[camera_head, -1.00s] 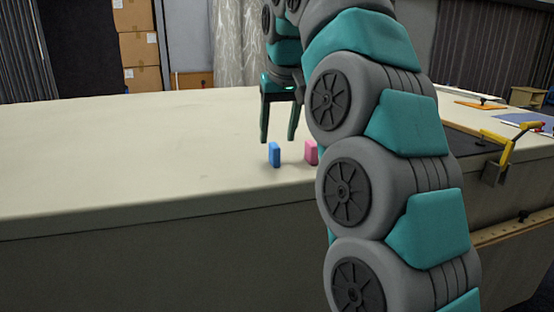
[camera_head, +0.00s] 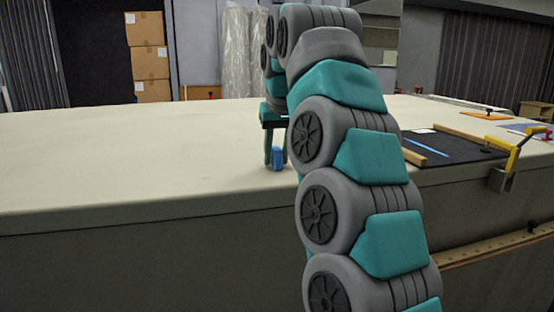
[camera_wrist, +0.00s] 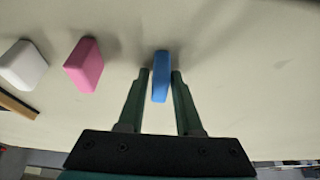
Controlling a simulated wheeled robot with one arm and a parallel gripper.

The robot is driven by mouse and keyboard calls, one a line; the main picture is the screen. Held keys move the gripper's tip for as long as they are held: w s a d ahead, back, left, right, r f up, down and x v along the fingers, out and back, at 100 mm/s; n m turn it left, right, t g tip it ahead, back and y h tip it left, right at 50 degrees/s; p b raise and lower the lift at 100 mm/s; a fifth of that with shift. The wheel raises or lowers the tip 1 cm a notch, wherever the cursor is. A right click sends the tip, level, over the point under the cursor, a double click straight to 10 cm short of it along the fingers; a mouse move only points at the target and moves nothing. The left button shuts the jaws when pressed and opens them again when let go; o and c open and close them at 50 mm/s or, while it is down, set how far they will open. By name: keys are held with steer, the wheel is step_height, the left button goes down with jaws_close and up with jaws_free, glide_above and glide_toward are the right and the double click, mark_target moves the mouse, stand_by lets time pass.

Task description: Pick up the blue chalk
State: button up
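The blue chalk (camera_head: 277,160) stands upright on the pale table near its front edge. It also shows in the wrist view (camera_wrist: 160,77), between the two fingertips of my gripper (camera_wrist: 160,74). A narrow gap shows between the chalk and each finger, so my gripper is open around it and not visibly touching it. My arm partly covers the right finger there.
A pink block (camera_wrist: 84,65) and a white block (camera_wrist: 23,65) stand to the left in the wrist view; my arm hides them in the head view. A dark board (camera_head: 455,148) and yellow clamp (camera_head: 512,155) are at the right. The table's left side is clear.

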mark_target(276, 147)
jaws_close()
stand_by(0.4)
step_height(276, 147, up, 4)
steer(key=p, duration=0.3)
steer(key=shift+p, duration=0.3)
steer(key=shift+s+d+f+b, duration=0.1)
steer(key=shift+s+f+b, duration=0.1)
steer(key=shift+s+b, duration=0.1)
steer(key=s+d+r+b, duration=0.1)
steer(key=s+d+b, duration=0.1)
steer(key=s, duration=1.3)
steer(key=shift+d+r+b, duration=0.2)
steer(key=shift+d+b, duration=0.15)
steer(key=shift+d, duration=0.3)
steer(key=shift+c, duration=1.4)
jaws_free()
jaws_close()
